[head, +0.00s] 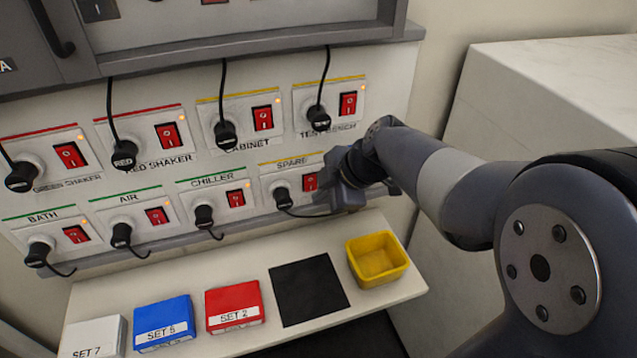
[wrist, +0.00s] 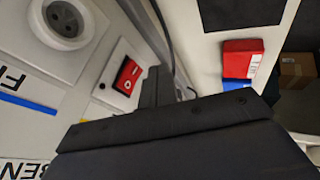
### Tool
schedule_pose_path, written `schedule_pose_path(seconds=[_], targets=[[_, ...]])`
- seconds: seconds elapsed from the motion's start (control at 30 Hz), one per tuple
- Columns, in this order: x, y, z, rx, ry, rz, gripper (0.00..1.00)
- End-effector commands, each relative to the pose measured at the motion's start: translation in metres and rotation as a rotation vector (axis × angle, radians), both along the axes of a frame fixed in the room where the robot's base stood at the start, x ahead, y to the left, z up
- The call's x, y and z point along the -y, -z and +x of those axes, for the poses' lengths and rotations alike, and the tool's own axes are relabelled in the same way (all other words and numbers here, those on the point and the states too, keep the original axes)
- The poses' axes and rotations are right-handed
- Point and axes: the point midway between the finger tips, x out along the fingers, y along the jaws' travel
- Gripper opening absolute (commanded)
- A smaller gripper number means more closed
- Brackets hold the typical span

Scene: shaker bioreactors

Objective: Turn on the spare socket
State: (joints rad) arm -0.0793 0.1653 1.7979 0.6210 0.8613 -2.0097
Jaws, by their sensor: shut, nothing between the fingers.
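The spare socket (head: 282,182) is at the right end of the visible lower row, under a yellow stripe, with a black plug in it. Its red rocker switch (head: 311,182) is just left of my gripper (head: 343,188). In the wrist view, the red switch (wrist: 128,76) is beside my gripper's tip (wrist: 156,82); a small gap seems to separate them, but contact is hard to judge. The small lamp (wrist: 102,86) beside that switch looks dark. My gripper is shut and empty. My arm hides the panel right of the spare socket.
Other plugged sockets with red switches, such as chiller (head: 204,214) and test bench (head: 318,118), show lit orange lamps. An unplugged socket (wrist: 67,20) is near a blue stripe. Below, a shelf (head: 225,262) holds a yellow bin (head: 378,262), a black mat (head: 308,290) and coloured boxes.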

Motion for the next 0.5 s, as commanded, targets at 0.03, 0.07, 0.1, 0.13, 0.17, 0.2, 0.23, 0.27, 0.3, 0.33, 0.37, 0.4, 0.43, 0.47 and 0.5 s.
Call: schedule_pose_path(seconds=[0.03,0.07,0.1,0.13,0.17,0.2,0.23,0.27,0.3,0.33,0.37,0.4,0.43,0.47,0.5], targets=[[-0.002,0.0,0.006,-0.002,-0.001,-0.001,0.0],[-0.002,0.0,0.008,-0.003,-0.001,-0.001,0.0],[-0.003,0.0,0.012,-0.002,-0.001,-0.001,0.0],[-0.004,0.0,0.014,-0.001,0.0,0.0,0.0],[-0.004,0.001,0.016,-0.001,0.0,0.0,0.0],[-0.005,0.001,0.018,-0.001,0.0,0.0,0.0],[-0.005,0.002,0.02,-0.001,0.0,0.0,0.0],[-0.006,0.002,0.021,-0.001,0.0,0.0,0.0],[-0.006,0.002,0.022,-0.001,0.0,0.0,0.0],[-0.006,0.002,0.022,-0.001,0.0,0.0,0.0],[-0.006,0.002,0.023,-0.001,0.0,0.0,0.0],[-0.006,0.003,0.023,-0.001,0.0,0.0,0.0],[-0.006,0.003,0.023,0.0,0.0,0.0,0.0],[-0.006,0.003,0.023,0.0,0.0,0.0,0.0],[-0.006,0.003,0.023,0.0,0.0,0.0,0.0]])
